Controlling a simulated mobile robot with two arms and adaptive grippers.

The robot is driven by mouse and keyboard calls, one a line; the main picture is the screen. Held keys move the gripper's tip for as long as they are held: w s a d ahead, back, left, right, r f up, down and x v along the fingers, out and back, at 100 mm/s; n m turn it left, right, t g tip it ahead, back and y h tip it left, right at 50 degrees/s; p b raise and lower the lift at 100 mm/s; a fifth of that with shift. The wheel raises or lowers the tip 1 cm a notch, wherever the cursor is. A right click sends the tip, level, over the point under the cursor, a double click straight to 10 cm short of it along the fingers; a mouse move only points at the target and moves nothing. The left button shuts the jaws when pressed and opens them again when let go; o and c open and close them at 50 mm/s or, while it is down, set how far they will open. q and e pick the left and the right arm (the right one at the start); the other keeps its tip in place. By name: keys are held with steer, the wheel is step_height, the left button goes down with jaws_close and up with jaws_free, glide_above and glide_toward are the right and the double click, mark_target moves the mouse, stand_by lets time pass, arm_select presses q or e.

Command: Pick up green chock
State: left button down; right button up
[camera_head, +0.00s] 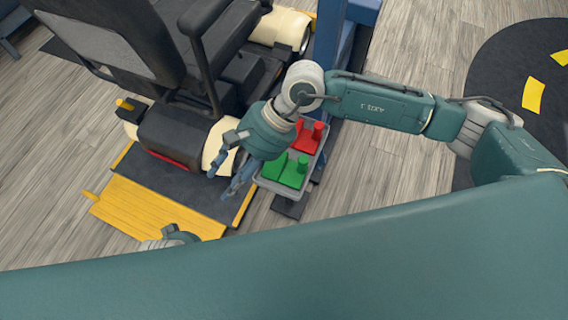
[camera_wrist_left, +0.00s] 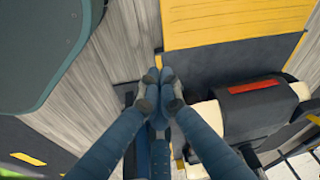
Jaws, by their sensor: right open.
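The green chock (camera_head: 286,170) sits in the near part of a grey tray (camera_head: 266,184), with a red chock (camera_head: 308,136) in the far part. My right gripper (camera_head: 221,182) is open and empty, just left of the tray and above the dark platform, apart from the green chock. My right wrist hangs close over the tray's left side and hides part of it. In the left wrist view my left gripper (camera_wrist_left: 160,76) has its fingertips together with nothing seen between them. The green chock is not clearly visible there.
A black scooter (camera_head: 180,135) with cream wheel covers stands left of the tray on a dark platform with a yellow ramp (camera_head: 150,205). A blue post (camera_head: 342,50) rises behind the tray. A round black mat (camera_head: 510,80) lies at right.

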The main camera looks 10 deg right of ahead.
steer(key=w+d+f+n+h, duration=0.2)
steer(key=w+d+f+h, duration=0.15)
steer(key=d, duration=0.45)
steer(key=n+t+h, duration=0.1)
steer(key=t+h, duration=0.1)
steer(key=h, duration=0.2)
glide_above(303, 158)
steer(key=shift+s+a+f, duration=0.2)
steer(key=shift+a+f, duration=0.1)
steer(key=shift+f, duration=0.25)
steer(key=f, duration=0.4)
steer(key=shift+w+d+f+b, duration=0.1)
steer(key=shift+d+f+b, duration=0.2)
steer(key=shift+b, duration=0.05)
step_height(303, 158, down, 5)
steer(key=shift+d+r+b, duration=0.1)
steer(key=shift+b, duration=0.2)
steer(key=shift+f, duration=0.55)
arm_select(q)
step_height(303, 158, up, 5)
steer(key=shift+w, duration=0.1)
arm_select(e)
jaws_close()
